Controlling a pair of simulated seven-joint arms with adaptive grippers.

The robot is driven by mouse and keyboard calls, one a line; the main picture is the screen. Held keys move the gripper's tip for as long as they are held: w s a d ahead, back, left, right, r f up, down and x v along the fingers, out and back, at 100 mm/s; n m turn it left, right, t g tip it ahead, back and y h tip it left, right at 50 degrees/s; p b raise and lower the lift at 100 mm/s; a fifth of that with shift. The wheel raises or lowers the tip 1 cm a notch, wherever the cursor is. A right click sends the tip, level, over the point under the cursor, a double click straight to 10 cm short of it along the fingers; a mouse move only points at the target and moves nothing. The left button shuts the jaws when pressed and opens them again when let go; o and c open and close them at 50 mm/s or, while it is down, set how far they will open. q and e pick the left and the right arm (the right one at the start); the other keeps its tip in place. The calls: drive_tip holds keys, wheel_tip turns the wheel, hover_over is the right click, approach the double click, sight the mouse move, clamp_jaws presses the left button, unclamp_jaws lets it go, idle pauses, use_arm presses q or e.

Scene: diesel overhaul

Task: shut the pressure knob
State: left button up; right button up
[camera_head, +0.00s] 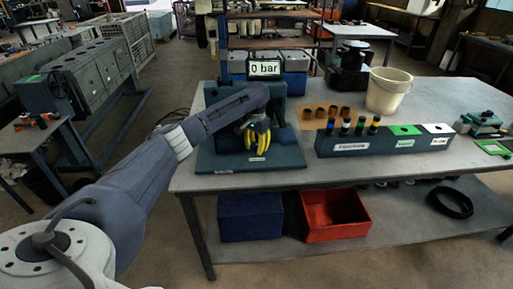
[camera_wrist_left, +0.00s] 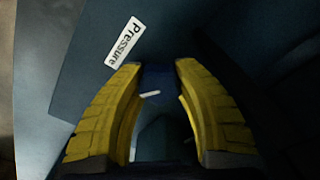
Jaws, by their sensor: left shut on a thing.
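My left gripper (camera_head: 258,140) has yellow fingers and is at the front of the dark teal test stand (camera_head: 221,97) on the workbench. In the left wrist view the left gripper (camera_wrist_left: 158,72) is shut on the dark blue pressure knob (camera_wrist_left: 158,80), with a fingertip on each side. A short white mark (camera_wrist_left: 150,94) shows at the knob. A white label reading "Pressure" (camera_wrist_left: 124,43) is beside the fingers. In the head view the fingers and wrist hide the knob. The display (camera_head: 264,68) reads 0 bar. My right gripper is out of view.
A long dark block (camera_head: 340,147) with coloured sections and several injector-like parts stands right of the stand. A white bucket (camera_head: 388,90) and an orange mat (camera_head: 316,124) with brown cups are behind it. A red bin (camera_head: 335,232) and a blue bin (camera_head: 250,222) sit below.

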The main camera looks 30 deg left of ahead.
sight(257, 143)
use_arm(q)
drive_tip(key=m, duration=0.4)
drive_tip(key=shift+d, duration=0.1)
drive_tip(key=o, duration=1)
wheel_tip(257, 143, up, 12)
drive_tip(key=shift+r, duration=0.1)
idle(0.5)
